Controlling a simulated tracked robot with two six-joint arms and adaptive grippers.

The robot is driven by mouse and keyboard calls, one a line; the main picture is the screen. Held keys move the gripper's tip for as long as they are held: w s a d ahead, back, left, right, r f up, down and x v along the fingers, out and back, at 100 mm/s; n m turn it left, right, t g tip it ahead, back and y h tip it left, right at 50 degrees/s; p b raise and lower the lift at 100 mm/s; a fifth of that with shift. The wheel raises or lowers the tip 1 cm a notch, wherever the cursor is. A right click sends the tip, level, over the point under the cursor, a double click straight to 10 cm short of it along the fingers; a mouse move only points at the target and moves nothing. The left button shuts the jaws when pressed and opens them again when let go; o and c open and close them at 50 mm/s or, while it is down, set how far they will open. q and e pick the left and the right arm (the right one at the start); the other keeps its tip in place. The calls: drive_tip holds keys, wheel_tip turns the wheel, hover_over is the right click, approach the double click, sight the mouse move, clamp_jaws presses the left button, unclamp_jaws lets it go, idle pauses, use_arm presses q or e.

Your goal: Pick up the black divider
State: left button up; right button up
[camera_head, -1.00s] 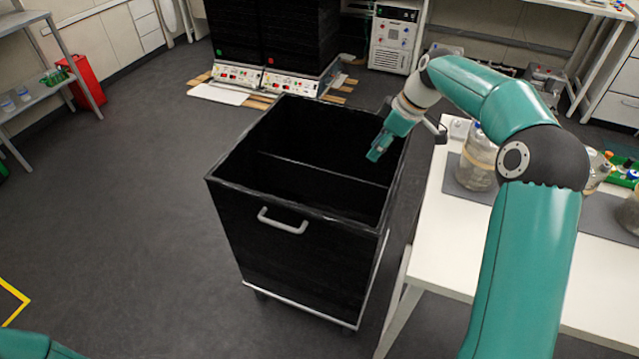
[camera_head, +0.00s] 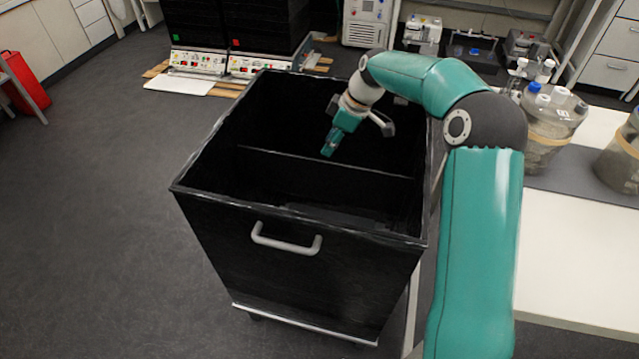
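The black divider (camera_head: 310,176) is an upright panel across the inside of a black wheeled bin (camera_head: 290,262). Its thin pale top edge runs from the left wall to the right wall. My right gripper (camera_head: 329,150) points down over the bin, and in the picture its tip lies just above the divider's top edge line. It looks empty and does not appear to touch the divider, though the depth is hard to judge. The fingers are seen edge-on, so their opening is unclear. My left gripper is out of view.
The bin has a grey front handle (camera_head: 287,246). A white table (camera_head: 570,255) with glass bottles (camera_head: 548,128) stands close on the right. Shaker units (camera_head: 228,64) stand behind the bin. A red container (camera_head: 25,84) is at the far left. The floor on the left is clear.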

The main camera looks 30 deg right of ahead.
sight(318, 170)
drive_tip(key=x, duration=0.6)
drive_tip(key=s+x, duration=0.1)
drive_tip(key=x, duration=0.2)
drive_tip(key=shift+a+f, duration=0.1)
drive_tip(key=shift+f, duration=0.3)
drive_tip(key=shift+w+a+f, duration=0.1)
drive_tip(key=shift+w+f, duration=0.15)
drive_tip(key=shift+f, duration=0.25)
clamp_jaws()
